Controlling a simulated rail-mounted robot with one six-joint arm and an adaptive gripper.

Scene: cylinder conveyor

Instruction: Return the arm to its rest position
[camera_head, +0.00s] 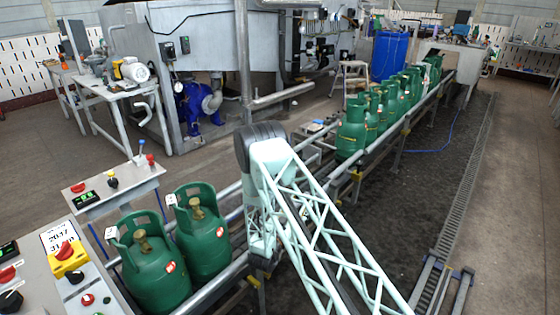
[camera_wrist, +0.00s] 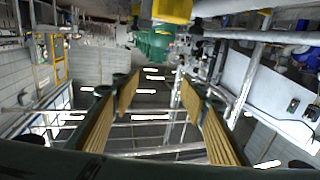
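My arm (camera_head: 305,205) reaches from the lower right up to a dark joint in the middle of the head view, over the conveyor. My gripper is hidden behind the arm there. In the wrist view my gripper (camera_wrist: 158,93) has its two yellow-padded fingers well apart, with nothing between them. That view is tilted and shows walls and ceiling lights beyond the fingers. A green cylinder (camera_wrist: 155,42) shows past the fingers, apart from them.
Two green cylinders (camera_head: 154,262) (camera_head: 203,232) stand on the conveyor at lower left, by control panels (camera_head: 115,192). Several more (camera_head: 350,135) line the conveyor toward the back. A blue drum (camera_head: 388,55) stands behind. Floor right of the conveyor (camera_head: 520,200) is clear.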

